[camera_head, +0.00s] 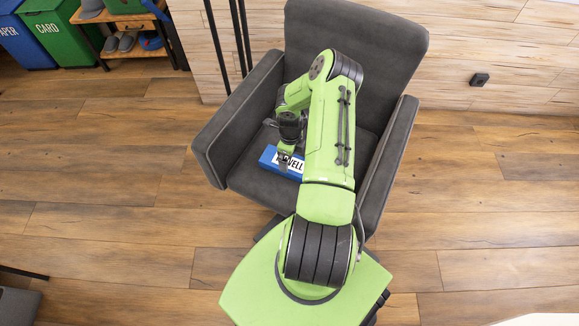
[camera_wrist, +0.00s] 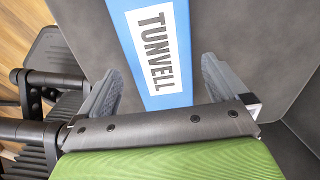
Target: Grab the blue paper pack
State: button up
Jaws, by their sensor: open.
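The blue paper pack (camera_head: 268,158) lies on the seat of a dark grey armchair, partly hidden by my gripper and arm in the head view. My gripper (camera_head: 284,160) is above the pack in the head view. In the wrist view, my gripper (camera_wrist: 158,82) is open, with one finger on each side of the pack and visible room between each finger and the pack's edges. I cannot tell how far the fingertips are above the seat.
The armchair (camera_head: 355,30) has a tall backrest and raised armrests (camera_head: 232,115) on both sides of the seat. Green (camera_head: 66,35) and blue (camera_head: 22,42) bins and a wooden shoe shelf (camera_head: 125,50) stand at the back left. The wooden floor (camera_head: 110,200) around the chair is mostly clear.

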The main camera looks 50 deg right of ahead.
aim_at(290, 162)
notch_tip(290, 162, down, 5)
jog(key=shift+w+r+b, duration=0.1)
jog(key=shift+r+b, duration=0.05)
jog(key=shift+b, duration=0.85)
jog(key=shift+r, duration=0.15)
